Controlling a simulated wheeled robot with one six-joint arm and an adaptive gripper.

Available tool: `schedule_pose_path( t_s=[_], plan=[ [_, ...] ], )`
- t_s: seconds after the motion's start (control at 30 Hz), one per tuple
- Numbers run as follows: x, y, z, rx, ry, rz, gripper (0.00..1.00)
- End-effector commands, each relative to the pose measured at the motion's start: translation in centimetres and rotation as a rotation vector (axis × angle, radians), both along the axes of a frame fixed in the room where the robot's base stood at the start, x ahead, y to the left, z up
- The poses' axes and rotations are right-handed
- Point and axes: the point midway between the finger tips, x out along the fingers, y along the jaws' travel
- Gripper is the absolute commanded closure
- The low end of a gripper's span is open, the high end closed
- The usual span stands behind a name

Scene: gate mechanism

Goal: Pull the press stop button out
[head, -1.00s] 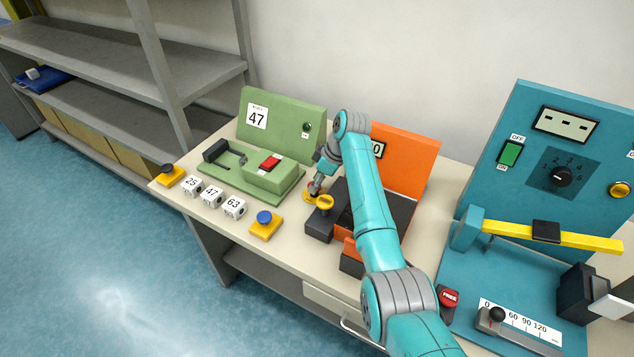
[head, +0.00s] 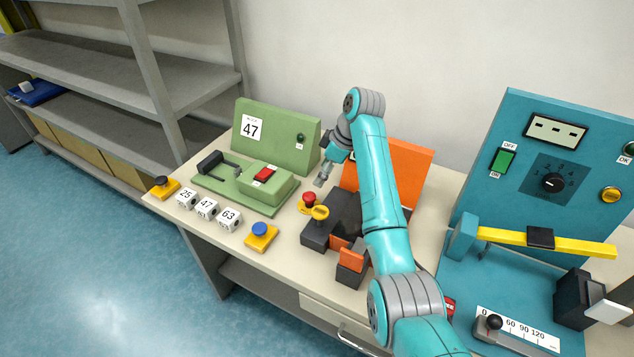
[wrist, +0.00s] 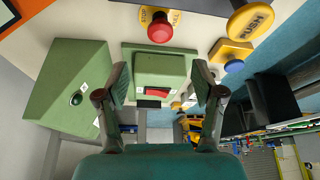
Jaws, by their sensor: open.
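The press stop button is a red mushroom head (head: 309,198) on a yellow base, on the table at the left front of the orange press (head: 408,165). In the wrist view the red button (wrist: 160,28) shows at the top centre, with a yellow plate and lettering around it. My gripper (head: 323,177) is above and behind the button in the head view, apart from it. In the wrist view my gripper (wrist: 160,80) is open, its two fingers apart with nothing held between them. I cannot tell how far the button sticks out.
A yellow knob (head: 317,213) stands close to the red button. The green machine (head: 265,180) is to the left. A blue button (head: 260,229) and numbered cubes (head: 207,208) sit along the front. The blue gate panel (head: 575,150) stands at right.

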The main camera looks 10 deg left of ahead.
Motion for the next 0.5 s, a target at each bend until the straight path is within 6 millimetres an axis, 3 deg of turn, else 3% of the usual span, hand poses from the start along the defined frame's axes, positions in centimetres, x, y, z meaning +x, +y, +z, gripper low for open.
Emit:
schedule_pose_path(
  t_s=[0.2, 0.5],
  plan=[
    [-0.1, -0.9, 2.2, 0.000, 0.000, 0.000, 0.32],
    [-0.2, -1.1, 2.6, 0.000, 0.001, -0.001, 0.32]
  ],
)
